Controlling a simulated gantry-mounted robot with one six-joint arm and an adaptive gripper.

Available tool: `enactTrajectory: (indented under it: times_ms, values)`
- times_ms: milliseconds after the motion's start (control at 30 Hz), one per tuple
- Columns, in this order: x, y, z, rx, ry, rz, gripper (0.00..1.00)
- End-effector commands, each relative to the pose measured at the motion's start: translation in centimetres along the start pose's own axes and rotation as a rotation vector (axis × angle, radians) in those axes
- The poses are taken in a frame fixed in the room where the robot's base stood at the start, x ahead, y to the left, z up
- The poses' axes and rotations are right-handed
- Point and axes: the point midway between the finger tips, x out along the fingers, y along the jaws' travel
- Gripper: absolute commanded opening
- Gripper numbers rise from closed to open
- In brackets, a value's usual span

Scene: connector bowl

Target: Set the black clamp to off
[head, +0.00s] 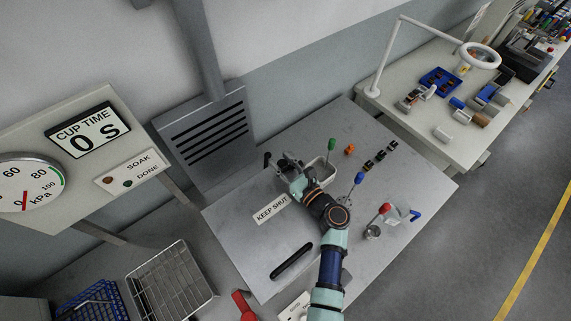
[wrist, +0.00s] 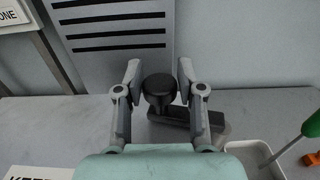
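The black clamp (wrist: 160,88) shows in the wrist view as an upright round black knob with a dark flat arm (wrist: 185,118) running right from below it. In the head view its black knob (head: 267,159) stands near the table's back edge, just beyond my gripper (head: 282,164). My gripper (wrist: 160,80) is open, one finger on each side of the knob in the wrist view. Gaps show between the knob and both fingers. I cannot tell how far the knob is from the fingertips in depth. The clamp's base is partly hidden in the head view.
A white tray (wrist: 258,157) with a green-handled tool (head: 332,144) is right of the clamp. A "KEEP SHUT" label (head: 271,209) and a black bar (head: 291,261) lie nearer. A slotted grey panel (head: 212,137) stands behind.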

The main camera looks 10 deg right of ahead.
Motion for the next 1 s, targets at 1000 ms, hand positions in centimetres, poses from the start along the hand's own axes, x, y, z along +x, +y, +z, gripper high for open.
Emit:
enactTrajectory:
  times_ms: [1000]
  values:
    - [-11.6, 0.0, 0.0, 0.001, 0.0, -0.001, 0.59]
